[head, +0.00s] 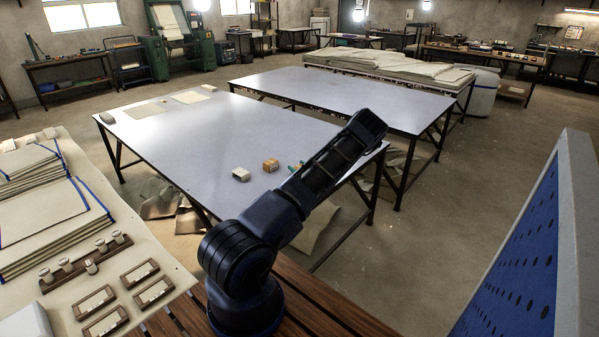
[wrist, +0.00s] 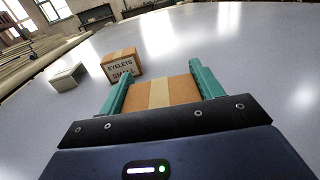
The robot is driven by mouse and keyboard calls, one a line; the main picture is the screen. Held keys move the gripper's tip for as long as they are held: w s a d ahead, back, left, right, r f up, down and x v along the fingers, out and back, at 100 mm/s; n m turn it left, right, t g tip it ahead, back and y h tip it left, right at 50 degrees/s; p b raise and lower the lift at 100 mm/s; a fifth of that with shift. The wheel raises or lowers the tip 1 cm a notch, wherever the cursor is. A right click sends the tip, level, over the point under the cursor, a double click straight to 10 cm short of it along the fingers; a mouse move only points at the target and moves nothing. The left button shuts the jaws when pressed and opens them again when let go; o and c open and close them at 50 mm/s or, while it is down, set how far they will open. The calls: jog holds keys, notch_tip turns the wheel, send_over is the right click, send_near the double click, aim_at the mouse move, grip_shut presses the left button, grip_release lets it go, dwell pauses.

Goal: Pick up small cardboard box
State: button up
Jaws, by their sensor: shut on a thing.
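My gripper (wrist: 160,76) has two teal fingers, shut on a small brown cardboard box (wrist: 160,92) with a paler tape strip down its middle. The held box fills the gap between the fingers, low at the table top; I cannot tell whether it touches the table. In the head view a bit of teal finger shows beside my arm, and the held box is hidden behind the arm. A second cardboard box (wrist: 122,65), labelled "EYELETS SMALL", stands just beyond the left finger; it also shows in the head view (head: 270,165).
A small white box (wrist: 68,76) lies left of the labelled box. The grey table (head: 200,140) is mostly clear, with flat cloth pieces (head: 145,110) at its far left. A second grey table (head: 340,95) stands behind. A cloth-covered bench (head: 150,245) is at the left.

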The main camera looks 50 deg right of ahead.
notch_tip(320, 180, up, 20)
dwell(0.6)
jog(key=w+a+f+n+g+y, duration=0.1)
jog(key=w+a+f+n+y, duration=0.15)
jog(key=w+a, duration=0.7)
jog(key=w+a+f+n+y, duration=0.2)
jog(key=w+a+f+y, duration=0.25)
jog(key=a, duration=0.95)
jog(key=w+a+f+n+g+y, duration=0.1)
jog(key=w+a+f+n+y, duration=0.15)
jog(key=w+a, duration=0.7)
jog(key=a+f+y, duration=0.1)
jog(key=a+f, duration=0.1)
jog(key=a, duration=1.8)
jog(key=a+f+y, duration=0.1)
jog(key=a+f, duration=0.2)
jog(key=a, duration=1.6)
jog(key=shift+a+n, duration=0.4)
jog(key=shift+y, duration=0.25)
